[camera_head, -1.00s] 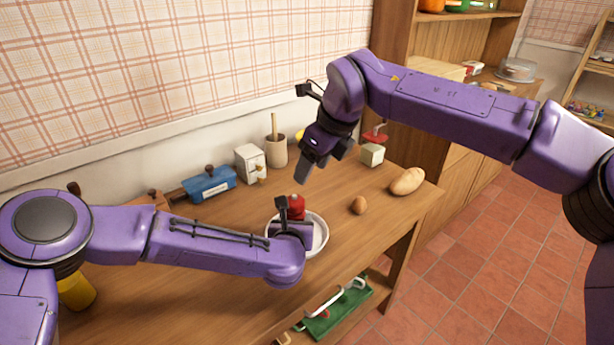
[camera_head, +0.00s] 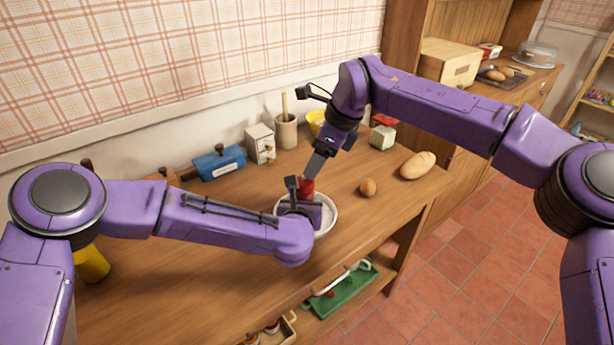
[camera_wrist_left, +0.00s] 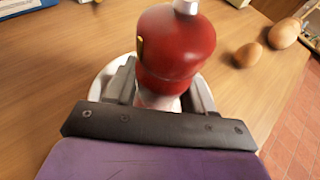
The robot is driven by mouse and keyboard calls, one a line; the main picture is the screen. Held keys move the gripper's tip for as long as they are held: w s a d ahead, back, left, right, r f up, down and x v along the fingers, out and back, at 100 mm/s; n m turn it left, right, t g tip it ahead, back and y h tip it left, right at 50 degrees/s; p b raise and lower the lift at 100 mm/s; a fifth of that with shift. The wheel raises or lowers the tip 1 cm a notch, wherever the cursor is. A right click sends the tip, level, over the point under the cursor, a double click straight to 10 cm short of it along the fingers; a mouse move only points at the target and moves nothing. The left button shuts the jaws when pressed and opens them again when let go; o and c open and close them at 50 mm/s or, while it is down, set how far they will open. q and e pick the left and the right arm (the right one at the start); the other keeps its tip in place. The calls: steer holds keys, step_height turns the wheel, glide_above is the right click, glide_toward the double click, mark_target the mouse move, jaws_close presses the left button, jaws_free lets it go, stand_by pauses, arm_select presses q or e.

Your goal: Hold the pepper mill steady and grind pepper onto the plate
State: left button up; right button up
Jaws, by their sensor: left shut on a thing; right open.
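The red pepper mill (camera_wrist_left: 177,45) stands upright over the white plate (camera_head: 329,217) on the wooden counter. In the head view its red top (camera_head: 307,186) shows between my two grippers. My left gripper (camera_head: 299,199) is shut around the mill's lower part, and its fingers flank the mill in the left wrist view (camera_wrist_left: 160,92). My right gripper (camera_head: 315,168) is open, pointing down at the mill's top from above. Whether its fingers touch the mill is hard to tell. My left gripper and arm hide part of the plate and the mill's base.
A yellow cup (camera_head: 91,263) is at left. The front counter is clear.

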mark_target(306, 180)
steer(key=x, duration=0.6)
steer(key=shift+w+f, duration=0.1)
steer(key=shift+f, duration=0.1)
steer(key=c, duration=0.8)
steer(key=shift+o, duration=0.2)
steer(key=m, duration=0.2)
steer(key=m+t+h, duration=0.1)
steer(key=m, duration=0.1)
steer(key=shift+a+m+t, duration=0.1)
steer(key=shift+m+t, duration=0.2)
steer(key=shift+m, duration=0.1)
steer(key=o, duration=0.8)
steer(key=shift+c, duration=0.2)
steer(key=v, duration=1.2)
